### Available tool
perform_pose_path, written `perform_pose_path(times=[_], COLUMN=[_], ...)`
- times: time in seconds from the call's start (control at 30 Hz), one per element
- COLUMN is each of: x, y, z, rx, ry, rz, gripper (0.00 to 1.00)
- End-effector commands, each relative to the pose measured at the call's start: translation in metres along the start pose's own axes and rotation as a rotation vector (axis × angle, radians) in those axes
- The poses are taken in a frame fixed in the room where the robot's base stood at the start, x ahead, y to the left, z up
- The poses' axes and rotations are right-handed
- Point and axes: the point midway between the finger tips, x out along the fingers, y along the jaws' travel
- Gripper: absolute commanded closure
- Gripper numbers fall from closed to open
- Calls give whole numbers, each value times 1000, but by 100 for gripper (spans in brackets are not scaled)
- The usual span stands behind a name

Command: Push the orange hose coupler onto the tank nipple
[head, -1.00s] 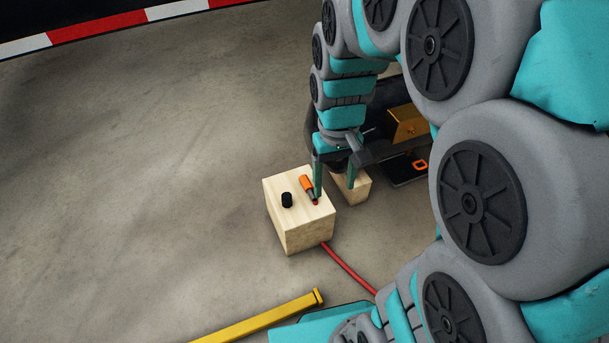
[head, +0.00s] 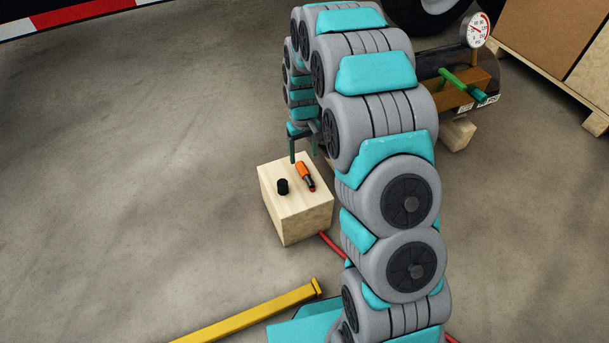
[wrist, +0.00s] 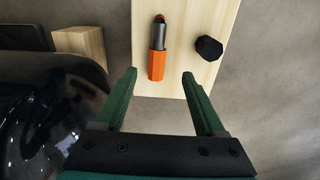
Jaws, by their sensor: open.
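The orange hose coupler (head: 305,173) lies on top of a pale wooden block (head: 282,218), with a dark metal end. In the wrist view the coupler (wrist: 157,62) lies ahead of the fingertips, roughly in line with the gap between them. My gripper (head: 304,143) is open and empty at the far edge of the block; in the wrist view its two green fingers (wrist: 160,78) stand apart. The tank (head: 430,75) is dark and partly hidden behind my arm. Its dark curved side (wrist: 45,110) fills the left of the wrist view. I cannot make out the nipple.
A black cap (head: 282,187) stands on the block beside the coupler. A red hose (head: 333,246) runs along the floor by the block. A yellow bar (head: 250,313) lies in front. A gauge (head: 477,31) and green-handled valve (head: 465,85) stand at the tank. The left floor is clear.

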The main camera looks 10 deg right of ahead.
Motion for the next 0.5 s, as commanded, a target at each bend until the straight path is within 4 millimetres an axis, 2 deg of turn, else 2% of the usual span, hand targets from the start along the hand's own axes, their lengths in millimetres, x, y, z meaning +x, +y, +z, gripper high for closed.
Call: perform_pose_path(times=[0.1, 0.5], x=[8, 11], y=[0, 1], z=[-3, -4], rx=[-3, -3], ry=[0, 0], rz=[0, 0], gripper=[28, 28])
